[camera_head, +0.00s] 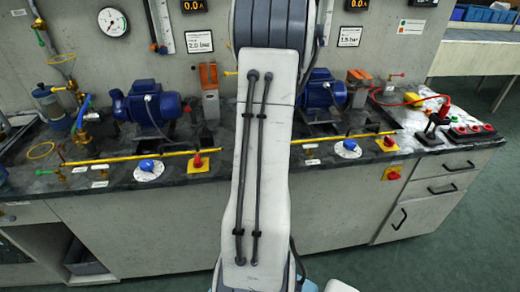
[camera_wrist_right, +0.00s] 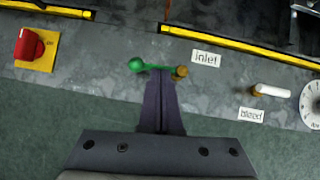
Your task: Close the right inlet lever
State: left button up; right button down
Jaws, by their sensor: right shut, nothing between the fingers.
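The inlet lever, a green handle with a ball end (camera_wrist_right: 136,65), shows in the right wrist view. It lies sideways from a brass pivot (camera_wrist_right: 181,71), left of the white "inlet" label (camera_wrist_right: 206,58). My right gripper (camera_wrist_right: 160,74) is shut and empty. Its dark fingertips overlap the middle of the green handle in the picture; I cannot tell whether they touch it. In the head view a white arm of mine crosses the middle and hides this lever and the gripper. My left gripper is in neither view.
The white bleed lever (camera_wrist_right: 272,90) with its "bleed" label (camera_wrist_right: 251,115) and a dial (camera_wrist_right: 312,104) lie to the right. A red knob on a yellow plate (camera_wrist_right: 29,44) lies to the left. Yellow rails (camera_wrist_right: 240,46) run behind. Blue pumps (camera_head: 322,90) stand farther back on the bench.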

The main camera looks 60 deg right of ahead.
jog(key=p+v, duration=0.8)
jog(key=v, duration=0.6)
jog(key=w+a+r+n+t+y, duration=0.2)
jog(key=w+a+n+y, duration=0.2)
jog(key=w+a+n, duration=0.8)
jog(key=w+a+r+n+g+y, duration=0.1)
jog(key=w+a+n+y, duration=0.15)
jog(key=a+n, duration=1.15)
jog(key=s+a+n+g+y, duration=0.1)
jog(key=s+a+n+g, duration=0.15)
jog(key=a+n, duration=0.4)
jog(key=s+a+n+g+y, duration=0.1)
jog(key=s+a+n, duration=0.2)
jog(key=a, duration=0.6)
jog(key=s+a+r+n+g+h, duration=0.1)
jog(key=s+a+n, duration=0.5)
jog(key=s+n, duration=0.6)
jog(key=shift+n+g+h, duration=0.65)
jog(key=shift+n+h, duration=0.2)
jog(key=shift+n, duration=1.5)
jog(key=shift+a, duration=0.1)
